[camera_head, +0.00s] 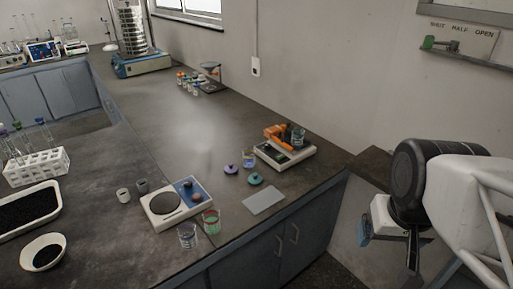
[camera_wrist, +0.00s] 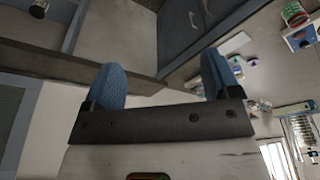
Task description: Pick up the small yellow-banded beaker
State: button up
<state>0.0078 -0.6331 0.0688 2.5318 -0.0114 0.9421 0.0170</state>
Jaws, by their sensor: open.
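A small glass beaker (camera_head: 248,158) stands on the bench just left of the right-hand scale; its band looks faintly yellowish, but is too small to be sure of. Other beakers are a clear one (camera_head: 187,236) and a red-and-green one (camera_head: 211,221) at the bench's front edge, and a dark one (camera_head: 298,136) on the right-hand scale. My gripper (camera_head: 363,230) is at the right, off the bench and well away from the beakers. In the wrist view its two blue fingers (camera_wrist: 162,82) are wide apart with nothing between them.
A sieve shaker (camera_head: 137,60) stands far back. Mid-bench is clear.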

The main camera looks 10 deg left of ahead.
jog(key=shift+w, duration=0.1)
jog(key=w+a+f+n+t+h, duration=0.1)
jog(key=w+a+f+n+h, duration=0.3)
jog(key=w, duration=0.7)
jog(key=w+a+f+n+t+h, duration=0.1)
jog(key=w+a+n, duration=0.1)
jog(key=w+n, duration=0.75)
jog(key=w+a+f+n+t+h, duration=0.1)
jog(key=w+a+f+n+h, duration=0.15)
jog(key=w, duration=1.15)
jog(key=n+t+y, duration=0.3)
jog(key=n+t, duration=0.4)
jog(key=n, duration=0.9)
send_near(249, 158)
jog(key=w+f, duration=0.2)
jog(key=f, duration=0.1)
jog(key=shift+w+d+f, duration=0.1)
jog(key=shift+w+d, duration=0.05)
jog(key=shift+w, duration=0.25)
jog(key=shift+a+f, duration=0.3)
jog(key=shift+f, duration=0.05)
jog(key=shift+d+f, duration=0.1)
jog(key=shift+f, duration=0.05)
